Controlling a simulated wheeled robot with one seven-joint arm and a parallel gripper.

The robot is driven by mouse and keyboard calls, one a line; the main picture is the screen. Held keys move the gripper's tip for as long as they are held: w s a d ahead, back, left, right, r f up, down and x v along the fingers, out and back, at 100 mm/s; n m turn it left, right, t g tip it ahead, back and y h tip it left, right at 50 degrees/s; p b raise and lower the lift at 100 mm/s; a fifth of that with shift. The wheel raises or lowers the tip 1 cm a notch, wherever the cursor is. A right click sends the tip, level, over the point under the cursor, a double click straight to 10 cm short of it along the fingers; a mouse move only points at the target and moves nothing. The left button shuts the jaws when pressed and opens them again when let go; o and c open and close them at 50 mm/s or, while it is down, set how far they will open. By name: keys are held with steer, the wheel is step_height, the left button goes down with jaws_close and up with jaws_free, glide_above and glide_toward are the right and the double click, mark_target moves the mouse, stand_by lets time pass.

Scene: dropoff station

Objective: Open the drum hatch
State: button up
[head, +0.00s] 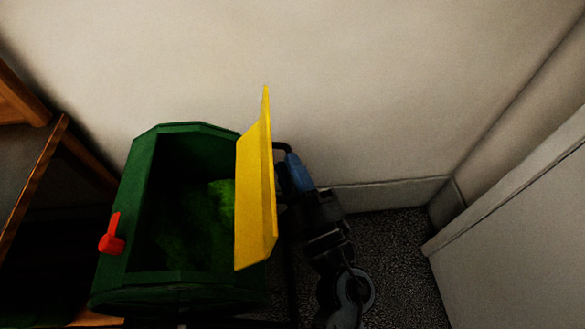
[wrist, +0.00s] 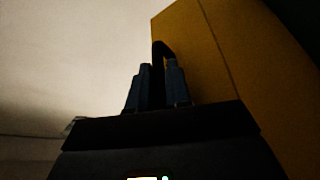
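The green drum (head: 123,225) stands at the left in the head view, with its opening uncovered and green material (head: 222,205) inside. Its yellow hatch (head: 256,195) is swung open and stands nearly upright at the right side of the opening. A red latch (head: 112,236) is on the drum's left rim. A black handle (head: 281,147) sticks out from the hatch's right face; it also shows in the wrist view (wrist: 161,47). My gripper (head: 292,160) is right of the hatch. In the wrist view its blue fingers (wrist: 157,72) are closed around the handle.
A brown wooden frame (head: 35,180) stands close at the drum's left. A pale wall (head: 350,80) is behind. Dark speckled floor (head: 395,240) is clear between my arm and a grey panel (head: 520,220) at the right.

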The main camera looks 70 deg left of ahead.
steer(key=o, duration=0.4)
steer(key=shift+c, duration=0.2)
steer(key=v, duration=0.7)
steer(key=shift+d+b, duration=0.3)
steer(key=shift+d, duration=0.1)
steer(key=shift+f, duration=0.1)
steer(key=shift+d, duration=0.1)
steer(key=v, duration=0.8)
steer(key=shift+s+d+f+p, duration=0.3)
steer(key=shift+f, duration=0.15)
stand_by(0.4)
